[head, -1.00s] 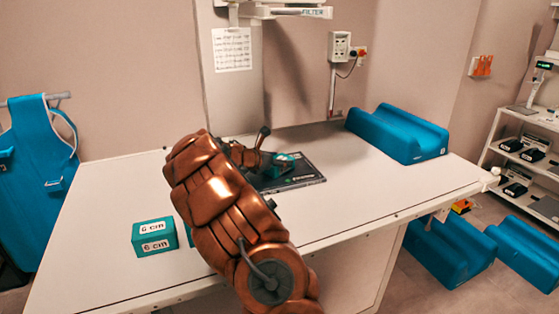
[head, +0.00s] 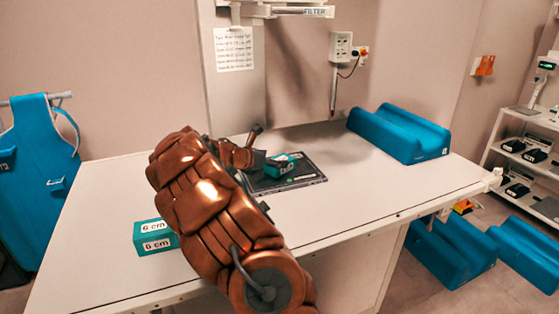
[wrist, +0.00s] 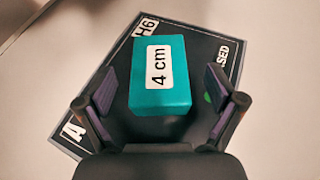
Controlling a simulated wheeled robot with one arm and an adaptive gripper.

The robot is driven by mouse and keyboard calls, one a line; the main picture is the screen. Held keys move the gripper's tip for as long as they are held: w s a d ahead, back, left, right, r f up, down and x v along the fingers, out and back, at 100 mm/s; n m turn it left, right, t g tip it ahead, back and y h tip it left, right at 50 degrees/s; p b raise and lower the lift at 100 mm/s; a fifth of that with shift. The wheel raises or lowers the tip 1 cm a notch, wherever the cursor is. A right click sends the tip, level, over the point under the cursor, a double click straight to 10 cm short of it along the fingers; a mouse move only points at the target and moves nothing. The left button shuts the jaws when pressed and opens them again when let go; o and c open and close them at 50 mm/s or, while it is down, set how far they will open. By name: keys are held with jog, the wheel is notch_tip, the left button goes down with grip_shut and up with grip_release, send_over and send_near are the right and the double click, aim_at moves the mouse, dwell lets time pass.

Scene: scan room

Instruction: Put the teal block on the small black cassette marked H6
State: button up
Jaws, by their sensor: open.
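The teal block (wrist: 160,100), labelled 4 cm, rests on the black cassette (wrist: 205,45) marked H6 in the wrist view. It sits slightly turned, with cassette showing on all sides except close to its far edge. In the head view the block (head: 290,160) lies on the cassette (head: 305,180) on the table. My gripper (wrist: 161,88) is open, with one finger on each side of the block and visible gaps between. In the head view my arm partly hides the cassette's left side.
A larger teal block (head: 155,237) labelled 6 cm stands on the front left of the white table (head: 100,205). A blue cradle-shaped cushion (head: 400,135) lies at the back right. The table's right half in front of it is clear.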

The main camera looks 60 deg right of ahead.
jog(key=v, duration=0.7)
jog(key=shift+w+a+r, duration=0.1)
jog(key=shift+w+a, duration=0.05)
jog(key=shift+a, duration=0.3)
jog(key=shift+s+a+r, duration=0.15)
jog(key=shift+s+a, duration=0.05)
jog(key=shift+a, duration=0.05)
jog(key=s+a+f+m+y, duration=0.2)
jog(key=s+a+m+y, duration=0.2)
jog(key=s+a, duration=0.5)
jog(key=s+a+f+m+y, duration=0.2)
jog(key=s+a, duration=0.7)
jog(key=a, duration=1.2)
jog(key=s+a+f+m+y, duration=0.3)
jog(key=s+a+m+y, duration=0.4)
jog(key=a, duration=0.9)
jog(key=s+m, duration=0.2)
jog(key=shift+s+m+t, duration=0.3)
jog(key=shift+m+t, duration=0.1)
